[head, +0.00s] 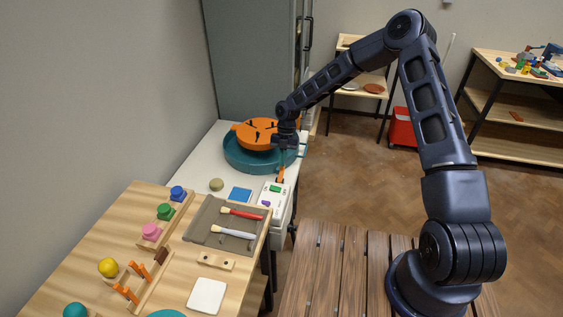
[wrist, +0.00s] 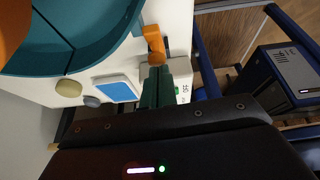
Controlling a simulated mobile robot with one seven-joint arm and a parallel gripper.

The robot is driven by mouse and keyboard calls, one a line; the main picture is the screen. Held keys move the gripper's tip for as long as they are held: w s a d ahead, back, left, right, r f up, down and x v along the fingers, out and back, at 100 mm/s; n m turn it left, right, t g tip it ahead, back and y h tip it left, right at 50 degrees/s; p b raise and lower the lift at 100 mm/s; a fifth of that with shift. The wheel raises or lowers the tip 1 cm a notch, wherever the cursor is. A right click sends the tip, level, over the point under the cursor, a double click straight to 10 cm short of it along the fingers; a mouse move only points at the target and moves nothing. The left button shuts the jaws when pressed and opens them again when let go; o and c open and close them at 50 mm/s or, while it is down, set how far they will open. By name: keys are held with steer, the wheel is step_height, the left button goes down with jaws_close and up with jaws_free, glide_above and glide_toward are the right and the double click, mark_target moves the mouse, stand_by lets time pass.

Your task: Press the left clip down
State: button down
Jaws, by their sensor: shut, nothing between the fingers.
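An orange lever-like piece (wrist: 154,42) with a rounded end stands beside the teal tub (wrist: 95,45) in the wrist view; it may be the clip, but I cannot tell which one. In the head view the orange piece (head: 281,173) shows just below my gripper (head: 284,153). My gripper is shut and empty, its fingertips (wrist: 158,72) at the rounded end of the orange piece; whether they touch is unclear. The teal tub (head: 243,160) has an orange round top (head: 253,131) with dark marks. My gripper hides part of the tub's right side.
A wooden bench with brushes (head: 240,213) is in front. A grey cabinet (head: 252,60) stands behind.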

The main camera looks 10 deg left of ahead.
steer(key=shift+w+f, duration=0.4)
steer(key=shift+w, duration=0.3)
steer(key=shift+r, duration=0.15)
steer(key=shift+r, duration=0.7)
steer(key=shift+r, duration=0.3)
steer(key=w+r, duration=0.5)
steer(key=w, duration=0.5)
steer(key=shift+d, duration=0.15)
steer(key=shift+r, duration=0.1)
